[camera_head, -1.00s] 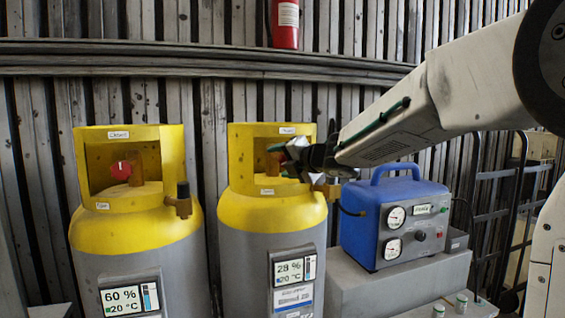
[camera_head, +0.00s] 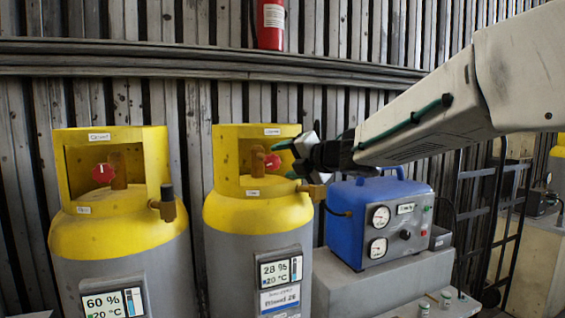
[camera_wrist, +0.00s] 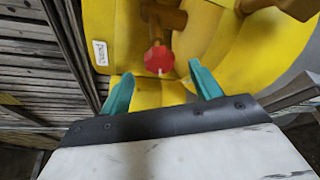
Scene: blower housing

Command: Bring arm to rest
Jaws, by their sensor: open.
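My gripper (camera_head: 292,158) is in front of the right yellow-topped cylinder (camera_head: 258,208), just right of its red valve knob (camera_head: 272,161). Its two green fingers stand apart in the wrist view (camera_wrist: 162,85), with nothing between them. The red knob (camera_wrist: 158,60) lies beyond the fingertips, apart from them, inside the yellow collar. My arm reaches in from the upper right of the head view and passes above the blue machine. The cylinder's display reads 28 % and 20 °C.
A second yellow-topped cylinder (camera_head: 118,213) stands at left, its display reading 60 %. The blue machine (camera_head: 378,222) with gauges sits on a grey block (camera_head: 390,282) under my arm. A red extinguisher (camera_head: 270,25) hangs on the wall. A dark hand-truck frame (camera_head: 500,215) stands at right.

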